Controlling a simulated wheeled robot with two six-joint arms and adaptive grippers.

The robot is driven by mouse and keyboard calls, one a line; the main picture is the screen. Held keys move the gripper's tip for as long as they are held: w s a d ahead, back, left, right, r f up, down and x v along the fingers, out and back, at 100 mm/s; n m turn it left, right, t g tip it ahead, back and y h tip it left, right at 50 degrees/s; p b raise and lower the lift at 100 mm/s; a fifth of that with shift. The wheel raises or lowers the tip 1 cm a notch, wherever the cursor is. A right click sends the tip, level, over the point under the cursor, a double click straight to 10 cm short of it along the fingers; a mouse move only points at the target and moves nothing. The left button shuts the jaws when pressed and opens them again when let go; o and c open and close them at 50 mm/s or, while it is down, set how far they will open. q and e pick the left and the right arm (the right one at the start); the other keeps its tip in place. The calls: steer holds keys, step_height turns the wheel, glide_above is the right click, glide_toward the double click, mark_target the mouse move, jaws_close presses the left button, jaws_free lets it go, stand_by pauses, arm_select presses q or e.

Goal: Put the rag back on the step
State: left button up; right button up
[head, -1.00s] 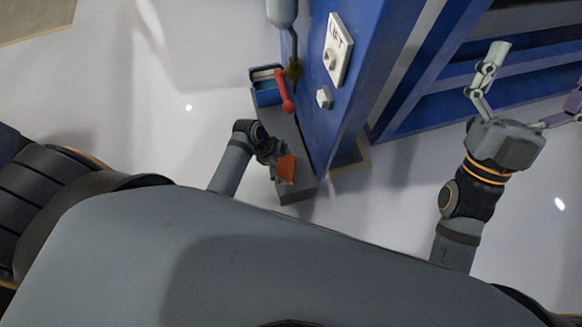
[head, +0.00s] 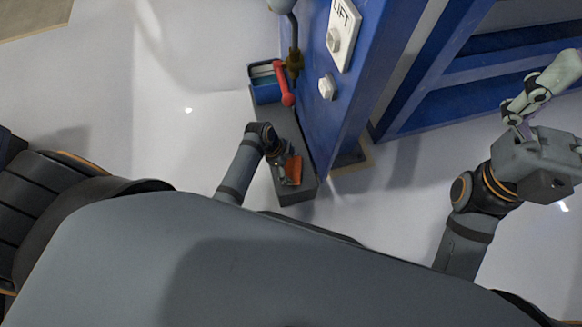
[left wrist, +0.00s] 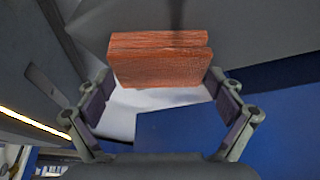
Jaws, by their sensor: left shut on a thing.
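The folded orange-red rag (head: 293,170) is held in my left gripper (head: 283,162), over the near end of the dark grey step (head: 298,193) in the head view. In the left wrist view the rag (left wrist: 160,62) sits between the two fingertips of the left gripper (left wrist: 162,92). I cannot tell whether the rag touches the step or hangs just above it. My right gripper (head: 545,100) is at the right edge of the head view, away from the step.
A blue cabinet (head: 365,100) stands along the step, with a white LIFT plate (head: 343,35) and a white knob (head: 326,87). A blue bin (head: 264,86) and a red-handled lever (head: 283,84) are at the step's far end. The floor left of the step is clear.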

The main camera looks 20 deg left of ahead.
arm_select(q)
steer(key=shift+r, duration=0.1)
steer(key=o, duration=0.8)
